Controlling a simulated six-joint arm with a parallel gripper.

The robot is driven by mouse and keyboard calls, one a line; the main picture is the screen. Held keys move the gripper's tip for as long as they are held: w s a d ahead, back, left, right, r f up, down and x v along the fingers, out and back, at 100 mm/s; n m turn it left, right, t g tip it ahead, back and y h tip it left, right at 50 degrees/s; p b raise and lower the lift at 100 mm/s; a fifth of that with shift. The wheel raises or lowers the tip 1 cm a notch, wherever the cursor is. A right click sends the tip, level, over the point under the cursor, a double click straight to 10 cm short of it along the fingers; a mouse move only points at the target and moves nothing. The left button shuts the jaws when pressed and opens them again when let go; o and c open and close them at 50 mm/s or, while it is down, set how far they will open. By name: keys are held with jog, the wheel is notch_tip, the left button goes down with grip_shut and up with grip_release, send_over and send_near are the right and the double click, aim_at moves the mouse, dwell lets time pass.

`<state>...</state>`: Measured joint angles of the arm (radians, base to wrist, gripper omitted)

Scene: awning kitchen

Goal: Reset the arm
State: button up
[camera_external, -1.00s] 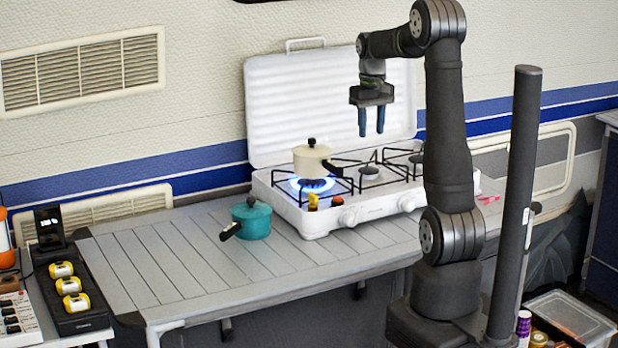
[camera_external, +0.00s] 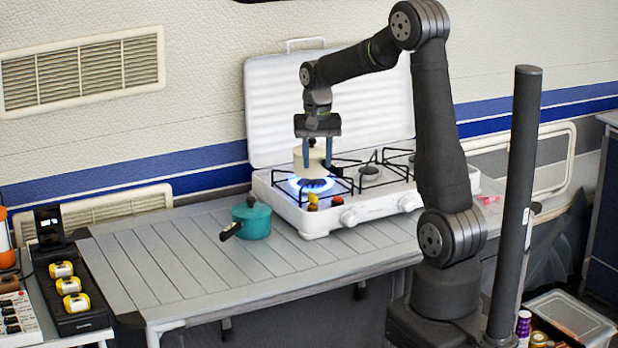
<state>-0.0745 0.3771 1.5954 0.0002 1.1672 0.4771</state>
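My gripper (camera_external: 317,154) points down over the left burner of the white camping stove (camera_external: 375,212). Its two blue fingers are spread apart, one to each side of the upper part of the cream pot (camera_external: 309,167). The pot sits on the left burner, above a lit blue flame. The gripper palm is above the pot and the pot's lid is partly hidden. I cannot tell whether the fingers touch the pot.
A teal pot (camera_external: 253,220) with a black handle stands on the grey slatted table (camera_external: 160,262), left of the stove. The raised white stove lid (camera_external: 270,110) stands behind my gripper. Yellow-and-white cylinders (camera_external: 70,285) sit in a black holder at far left.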

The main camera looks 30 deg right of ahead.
jog(key=s+a+f+m, duration=0.3)
jog(key=s+a, duration=0.3)
jog(key=a, duration=0.2)
jog(key=s+a+f+m, duration=0.3)
jog(key=s+a+f, duration=0.2)
jog(key=a, duration=0.4)
jog(key=shift+s, duration=0.4)
jog(key=shift+w, duration=0.1)
jog(key=w+d+r+n, duration=0.2)
jog(key=w+d+r, duration=0.1)
jog(key=w+d, duration=0.2)
jog(key=w+d+r+n, duration=0.3)
jog(key=w+d, duration=0.3)
jog(key=d, duration=0.2)
jog(key=shift+d+r, duration=0.35)
jog(key=shift+a, duration=0.15)
